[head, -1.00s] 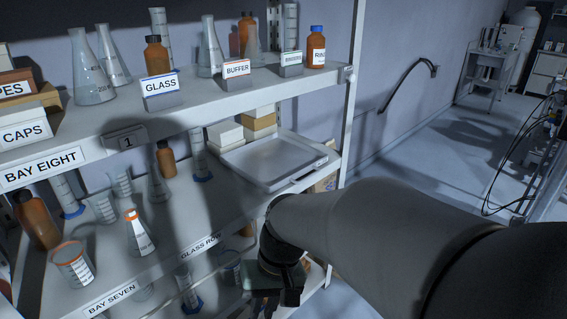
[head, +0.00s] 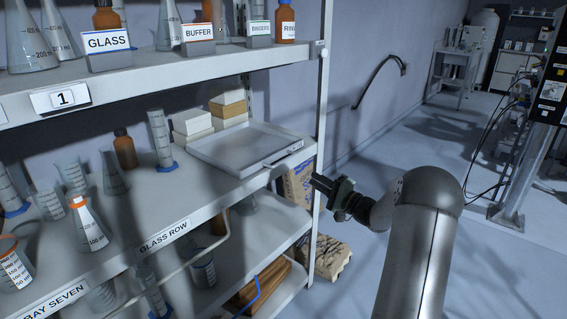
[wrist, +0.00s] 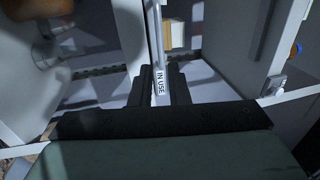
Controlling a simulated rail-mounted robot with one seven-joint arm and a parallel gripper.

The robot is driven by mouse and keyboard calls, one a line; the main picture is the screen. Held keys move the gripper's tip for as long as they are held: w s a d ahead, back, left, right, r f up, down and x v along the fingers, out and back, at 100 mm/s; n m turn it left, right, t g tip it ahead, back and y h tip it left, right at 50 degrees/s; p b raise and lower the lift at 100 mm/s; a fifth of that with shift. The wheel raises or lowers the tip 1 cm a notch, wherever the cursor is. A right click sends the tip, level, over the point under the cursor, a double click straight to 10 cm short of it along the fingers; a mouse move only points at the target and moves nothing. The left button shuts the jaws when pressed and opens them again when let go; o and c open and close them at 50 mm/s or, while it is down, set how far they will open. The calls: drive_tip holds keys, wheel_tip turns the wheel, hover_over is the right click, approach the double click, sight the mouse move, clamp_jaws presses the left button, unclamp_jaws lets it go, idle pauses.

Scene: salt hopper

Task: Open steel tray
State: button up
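The shallow grey steel tray (head: 203,150) lies flat on the middle shelf, at its right end. A small label shows on its front edge in the head view; the wrist view shows an "IN USE" label (wrist: 161,81) on a pale strip that looks like this edge. My gripper (head: 316,182) is just right of the tray's front corner, pointing left toward it, and appears apart from it. In the wrist view two dark fingers (wrist: 161,88) stand slightly apart, with the labelled strip seen between them. Whether they touch it cannot be told.
White and tan boxes (head: 192,121) stand behind the tray. A shelf post (head: 323,110) rises close to my gripper. An amber bottle (head: 125,152) and a graduated cylinder (head: 160,138) stand left of the tray.

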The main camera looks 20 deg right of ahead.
sight(285, 161)
drive_tip(key=p+x, duration=0.1)
drive_tip(key=x, duration=1.3)
drive_tip(key=shift+a+f, duration=0.1)
clamp_jaws()
